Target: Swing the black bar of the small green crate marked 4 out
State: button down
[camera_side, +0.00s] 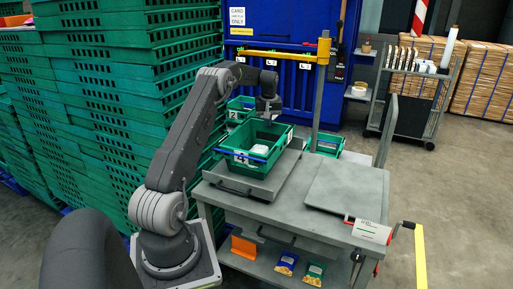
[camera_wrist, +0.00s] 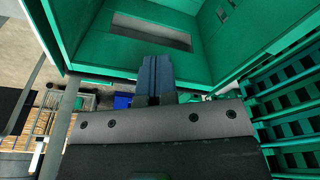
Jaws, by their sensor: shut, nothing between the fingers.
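The small green crate marked 4 (camera_side: 257,161) sits upright on the left grey top of the workbench. Its white label with a 4 is on the near side, with a blue strip by it. A pale item (camera_side: 259,149) lies inside. My gripper (camera_side: 268,116) points down at the crate's far side, around rim height; I cannot tell whether it touches. In the wrist view my gripper (camera_wrist: 155,62) shows its two blue-grey fingers together and empty, in front of green crate walls (camera_wrist: 85,35). I cannot make out the black bar in either view.
A green crate marked 2 (camera_side: 236,113) stands behind, and another green crate (camera_side: 327,145) is behind the bench. A grey post (camera_side: 322,95) rises beside the crate. A bare grey plate (camera_side: 346,188) is at right. Tall green crate stacks (camera_side: 110,100) stand close at left.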

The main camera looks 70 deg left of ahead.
notch_tip(320, 180, up, 8)
jog(key=shift+s+d, duration=0.35)
dwell(0.4)
jog(key=d+r+m+t, duration=0.1)
jog(key=d+r+m, duration=0.35)
jog(key=d, duration=0.95)
jog(key=d+r+m+t, duration=0.1)
jog(key=d+r+m, duration=0.1)
jog(key=d+r, duration=0.9)
jog(key=s+d+f+m+t+h, duration=0.1)
jog(key=s+d+f+m, duration=0.3)
jog(key=s+d, duration=0.6)
jog(key=s+d+f+m+t, duration=0.2)
jog(key=s+d+f+m, duration=0.2)
jog(key=s+d, duration=0.6)
jog(key=d+f, duration=0.1)
jog(key=d, duration=0.3)
jog(key=shift+s+f+h, duration=0.15)
jog(key=shift+f+h, duration=0.05)
jog(key=shift+h, duration=0.2)
